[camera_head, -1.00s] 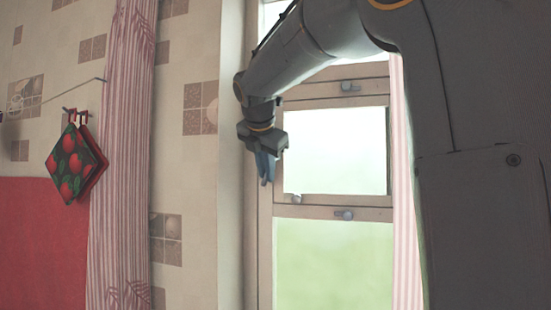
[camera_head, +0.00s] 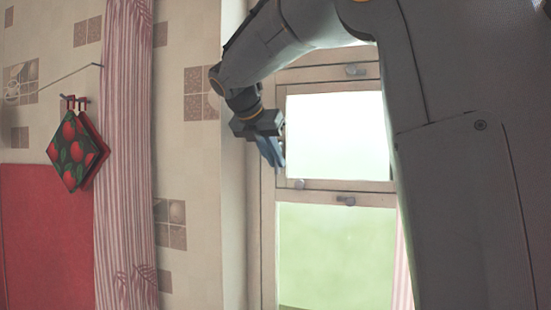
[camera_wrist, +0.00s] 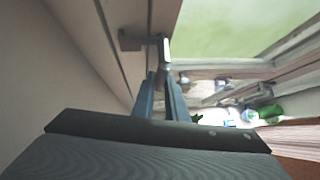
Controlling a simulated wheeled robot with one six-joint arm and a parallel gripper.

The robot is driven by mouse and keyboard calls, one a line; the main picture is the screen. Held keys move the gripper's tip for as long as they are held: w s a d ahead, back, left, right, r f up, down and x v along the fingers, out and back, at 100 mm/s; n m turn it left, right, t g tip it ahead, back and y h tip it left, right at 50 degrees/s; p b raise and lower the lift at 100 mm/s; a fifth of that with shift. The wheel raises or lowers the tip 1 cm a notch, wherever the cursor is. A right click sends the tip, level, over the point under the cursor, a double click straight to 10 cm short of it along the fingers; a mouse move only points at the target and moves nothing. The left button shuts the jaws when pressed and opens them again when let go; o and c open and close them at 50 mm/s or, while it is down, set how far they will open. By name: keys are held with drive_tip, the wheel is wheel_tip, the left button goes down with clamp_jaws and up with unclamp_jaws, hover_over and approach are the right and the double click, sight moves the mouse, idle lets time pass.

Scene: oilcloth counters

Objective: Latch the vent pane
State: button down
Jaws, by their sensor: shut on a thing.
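The vent pane (camera_head: 335,135) is a bright pane in a wooden frame, in the middle of the window in the head view. My gripper (camera_head: 275,160) is at its left edge, with blue fingers pointing down. In the wrist view my gripper (camera_wrist: 164,82) has its fingers closed around the near end of a slim metal latch handle (camera_wrist: 166,52). A bracket (camera_wrist: 132,38) on the wooden frame stands beside the handle. In the head view the gripper hides the handle. I cannot tell whether the pane stands fully closed.
A striped curtain (camera_head: 125,150) and red potholders (camera_head: 75,152) hang to the left. A lower glass pane (camera_head: 335,255) fills the window below. Several blurred items lie beyond in the wrist view.

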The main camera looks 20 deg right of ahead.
drive_tip(key=c, duration=1.8)
unclamp_jaws()
drive_tip(key=shift+o, duration=0.2)
drive_tip(key=b+v, duration=0.2)
drive_tip(key=v, duration=0.5)
drive_tip(key=shift+s+a+r+b, duration=0.2)
drive_tip(key=shift+r+b, duration=0.1)
